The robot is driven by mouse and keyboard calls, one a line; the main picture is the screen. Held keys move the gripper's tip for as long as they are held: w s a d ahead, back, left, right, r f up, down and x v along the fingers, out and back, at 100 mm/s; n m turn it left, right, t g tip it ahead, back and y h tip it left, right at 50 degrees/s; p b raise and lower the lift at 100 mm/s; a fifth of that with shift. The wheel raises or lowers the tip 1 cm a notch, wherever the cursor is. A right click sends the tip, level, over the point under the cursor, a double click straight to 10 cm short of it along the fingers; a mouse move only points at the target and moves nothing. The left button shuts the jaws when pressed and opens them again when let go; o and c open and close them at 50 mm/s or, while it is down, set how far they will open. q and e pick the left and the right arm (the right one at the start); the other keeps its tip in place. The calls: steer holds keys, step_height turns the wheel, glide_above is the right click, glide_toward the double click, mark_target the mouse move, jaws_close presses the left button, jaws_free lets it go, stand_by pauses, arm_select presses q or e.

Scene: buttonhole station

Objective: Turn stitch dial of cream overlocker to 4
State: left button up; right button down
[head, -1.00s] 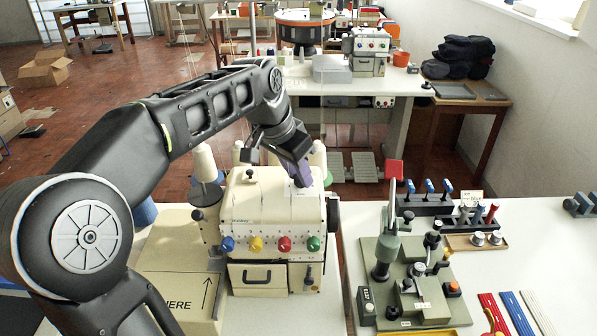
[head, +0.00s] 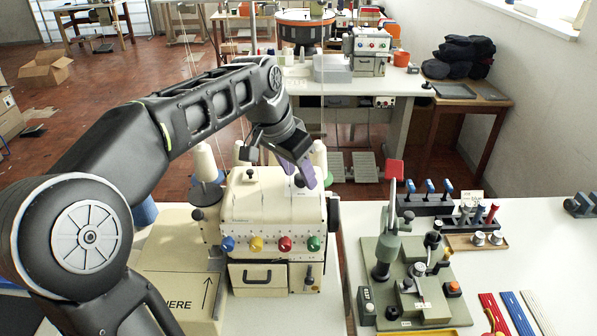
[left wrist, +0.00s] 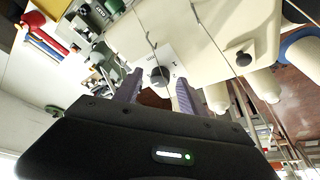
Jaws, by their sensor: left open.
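The cream overlocker (head: 262,205) stands on the white table, with blue, yellow, red and green knobs along its front. A dark round dial (head: 300,181) sits on its top at the right. My left gripper (head: 308,182) is above that top, open, its purple fingers pointing down at the dial and partly covering it. In the left wrist view, the dial (left wrist: 159,76) shows between the two spread fingers of the left gripper (left wrist: 157,84); I cannot tell whether they touch it. The dial's setting is too small to read. My right gripper is not in view.
Thread cones (head: 205,163) stand behind the overlocker. A cream box with an arrow (head: 178,290) is at its left. A green-grey fixture (head: 410,290) stands to the right across a gap. A second overlocker (head: 368,48) is on the back table.

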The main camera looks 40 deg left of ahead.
arm_select(q)
steer(key=v, duration=0.7)
steer(key=shift+r, duration=0.25)
steer(key=shift+s, duration=0.15)
